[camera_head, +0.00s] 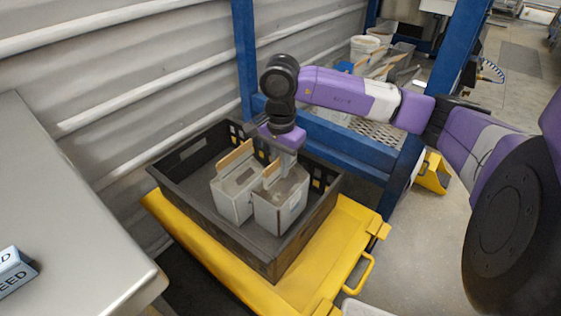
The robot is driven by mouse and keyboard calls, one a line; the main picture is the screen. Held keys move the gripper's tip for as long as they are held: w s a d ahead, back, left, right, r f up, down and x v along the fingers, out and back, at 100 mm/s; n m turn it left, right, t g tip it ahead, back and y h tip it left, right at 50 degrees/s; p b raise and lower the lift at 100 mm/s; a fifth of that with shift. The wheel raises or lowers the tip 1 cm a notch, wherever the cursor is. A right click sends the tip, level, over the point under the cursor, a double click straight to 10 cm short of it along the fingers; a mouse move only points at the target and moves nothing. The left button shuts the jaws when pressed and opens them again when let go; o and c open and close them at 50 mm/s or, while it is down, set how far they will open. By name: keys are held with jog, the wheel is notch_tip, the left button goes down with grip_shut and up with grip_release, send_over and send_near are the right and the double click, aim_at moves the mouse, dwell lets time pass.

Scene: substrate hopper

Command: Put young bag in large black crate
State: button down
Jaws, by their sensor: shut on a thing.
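The large black crate (262,250) sits on a yellow platform, with open slots in its walls. Two pale grey, box-shaped bags stand upright side by side inside it, each with a tan strip along its top. My gripper (284,168) reaches down from above and is shut on the top of the right bag (281,212). That bag is inside the crate walls, low and close to the floor; I cannot tell whether it touches the floor. The left bag (231,200) stands just beside it. No label is readable, so I cannot tell which is the young bag.
The yellow platform (345,245) has handles at its right side. A blue frame (345,145) stands behind the crate, with buckets (364,46) beyond it. A grey table (70,220) is at the left, holding a blue-and-white sign (14,270). Some crate floor at the front left is bare.

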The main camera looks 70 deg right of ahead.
jog(key=shift+f+b, duration=0.35)
jog(key=shift+f, duration=1.45)
jog(key=c, duration=1.5)
grip_release()
notch_tip(320, 180, up, 12)
jog(key=p, duration=0.2)
jog(key=shift+p, duration=0.35)
